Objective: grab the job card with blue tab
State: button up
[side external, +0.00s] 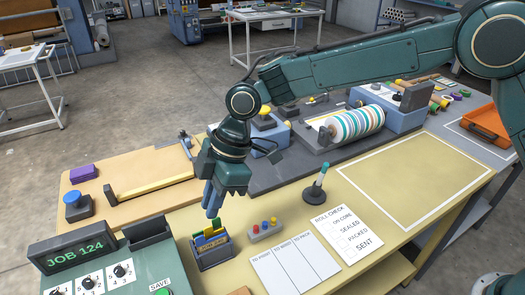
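A green console (115,262) reading JOB 124 stands left of the holder. A button block (265,230), a three-column sheet (297,264) and a roll check sheet (345,222) lie to the right. The white-outlined area (415,178) is clear.

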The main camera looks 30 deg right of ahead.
aim_at(200, 237)
jog(key=shift+x, duration=1)
jog(key=shift+a, duration=0.1)
jog(key=shift+x, duration=2.55)
jog(key=shift+s, duration=0.15)
jog(key=shift+c, duration=0.3)
grip_shut()
jog(key=shift+r, duration=0.1)
notch_tip(200, 237, up, 20)
